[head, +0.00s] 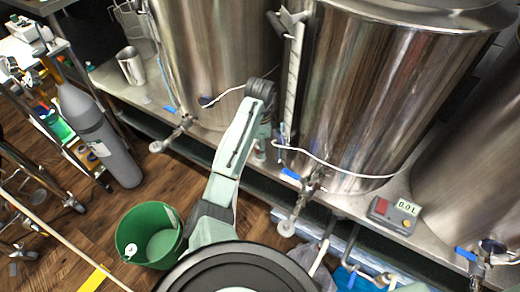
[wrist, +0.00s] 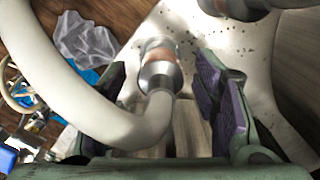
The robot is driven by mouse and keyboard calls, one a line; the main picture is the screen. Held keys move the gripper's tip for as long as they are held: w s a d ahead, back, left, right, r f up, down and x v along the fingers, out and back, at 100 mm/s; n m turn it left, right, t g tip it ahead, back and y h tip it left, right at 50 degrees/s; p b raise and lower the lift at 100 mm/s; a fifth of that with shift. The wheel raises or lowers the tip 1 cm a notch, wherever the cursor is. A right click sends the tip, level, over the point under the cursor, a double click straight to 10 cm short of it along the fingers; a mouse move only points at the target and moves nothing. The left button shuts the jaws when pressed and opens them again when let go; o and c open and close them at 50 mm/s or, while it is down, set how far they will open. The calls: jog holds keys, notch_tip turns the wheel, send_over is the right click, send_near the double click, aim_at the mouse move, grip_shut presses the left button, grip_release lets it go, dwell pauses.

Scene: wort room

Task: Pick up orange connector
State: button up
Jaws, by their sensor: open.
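In the wrist view, a metal connector with an orange-copper band (wrist: 161,57) sits at the end of a thick white hose (wrist: 70,85). The hose bends up into the connector from below and loops to the left. My gripper (wrist: 160,75) is open, with one dark-padded finger on each side of the connector and hose end. Gaps show between them and the pads; contact cannot be made out. In the head view my arm reaches up to the tanks, and its gripper end is mostly hidden behind it. I cannot make out the connector there.
Large steel tanks (head: 350,85) with blue-handled valves stand on a metal ledge. A green bucket (head: 135,225) and grey gas cylinder (head: 100,140) stand on the wooden floor. Clear plastic (wrist: 85,40) lies at upper left in the wrist view.

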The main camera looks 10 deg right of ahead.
jog(key=shift+f, duration=1.1)
jog(key=shift+c, duration=0.2)
jog(key=c, duration=1.3)
jog(key=shift+o, duration=0.2)
notch_tip(320, 180, up, 10)
jog(key=p, duration=0.2)
jog(key=shift+p, duration=0.35)
grip_shut()
jog(key=shift+r, duration=2.3)
